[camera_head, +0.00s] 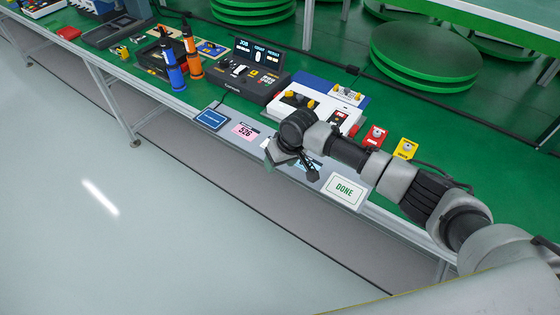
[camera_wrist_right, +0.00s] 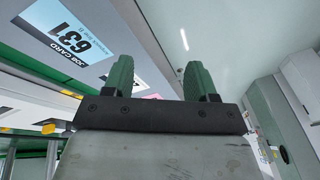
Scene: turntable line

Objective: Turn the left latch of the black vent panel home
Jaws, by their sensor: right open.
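A white unit (camera_head: 318,118) on the bench, partly behind my right arm, carries small yellow latch-like knobs and a dark area. I cannot tell for sure whether that dark area is the black vent panel or which latch is the left one. My right gripper (camera_head: 292,160) hangs over the bench's front edge, in front of the white unit and apart from it. In the right wrist view its two green fingers (camera_wrist_right: 156,82) stand apart with nothing between them. The vent panel is not identifiable in the right wrist view. My left gripper is not in view.
A DONE card (camera_head: 345,190), a pink 526 card (camera_head: 245,131) and a blue card (camera_head: 211,118) lie along the front edge. A red button box (camera_head: 375,138) and a yellow one (camera_head: 404,148) stand at right. A dark console (camera_head: 247,80) stands behind.

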